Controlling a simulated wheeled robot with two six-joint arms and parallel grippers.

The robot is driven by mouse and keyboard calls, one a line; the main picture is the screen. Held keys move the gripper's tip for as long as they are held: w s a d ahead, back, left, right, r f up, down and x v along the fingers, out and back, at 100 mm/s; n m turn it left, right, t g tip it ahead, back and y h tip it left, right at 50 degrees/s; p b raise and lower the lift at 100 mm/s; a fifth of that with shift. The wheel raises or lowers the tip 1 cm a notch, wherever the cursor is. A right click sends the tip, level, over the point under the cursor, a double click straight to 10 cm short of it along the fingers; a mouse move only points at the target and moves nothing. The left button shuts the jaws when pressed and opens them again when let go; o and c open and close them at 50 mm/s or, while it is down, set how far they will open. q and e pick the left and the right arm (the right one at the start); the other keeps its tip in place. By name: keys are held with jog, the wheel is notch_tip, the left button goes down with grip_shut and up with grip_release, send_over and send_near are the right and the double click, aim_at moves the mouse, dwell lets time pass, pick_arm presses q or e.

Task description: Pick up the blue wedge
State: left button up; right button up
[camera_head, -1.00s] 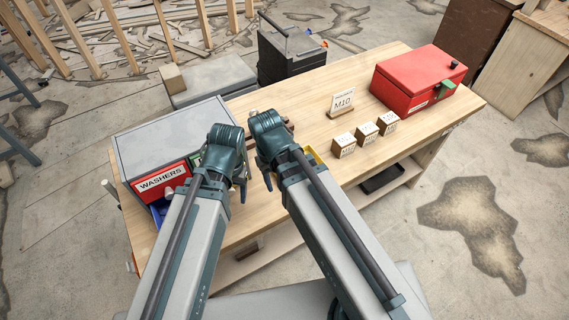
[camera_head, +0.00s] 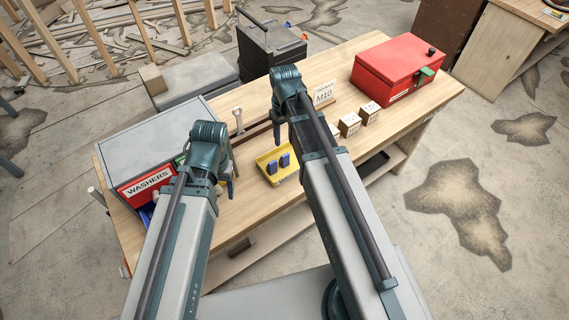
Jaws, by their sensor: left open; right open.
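Two small dark blue pieces, which look like blue wedges (camera_head: 273,167), stand upright side by side in a yellow tray (camera_head: 267,158) near the front of the workbench. My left gripper (camera_head: 232,186) is open, to the left of the tray and apart from it, beside the washers box. My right gripper (camera_head: 277,138) is open, above the bench behind the tray. The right arm passes close to the tray's right side. The arms' wrists partly hide the fingers.
A grey case with a red WASHERS front (camera_head: 150,183) stands at the bench's left end. Wooden blocks (camera_head: 349,124), an M10 sign (camera_head: 325,93) and a red box (camera_head: 393,70) stand to the right. A wrench-like tool (camera_head: 239,120) lies behind. The bench's front middle is clear.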

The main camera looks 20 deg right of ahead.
pick_arm(q)
jog(key=shift+f+b, duration=2.2)
jog(key=shift+f, duration=0.55)
pick_arm(e)
send_over(284, 159)
jog(key=w, duration=0.1)
jog(key=shift+w+d+f, duration=0.1)
jog(key=shift+f, duration=1.3)
jog(key=shift+d+f, duration=0.1)
jog(key=shift+f, duration=1.25)
pick_arm(q)
jog(key=shift+f, duration=0.1)
pick_arm(e)
jog(key=shift+f, duration=0.15)
pick_arm(q)
notch_tip(284, 159, down, 5)
jog(key=b, duration=0.5)
pick_arm(e)
notch_tip(284, 159, down, 5)
jog(key=shift+w+f, duration=0.1)
jog(key=shift+w, duration=0.05)
grip_shut()
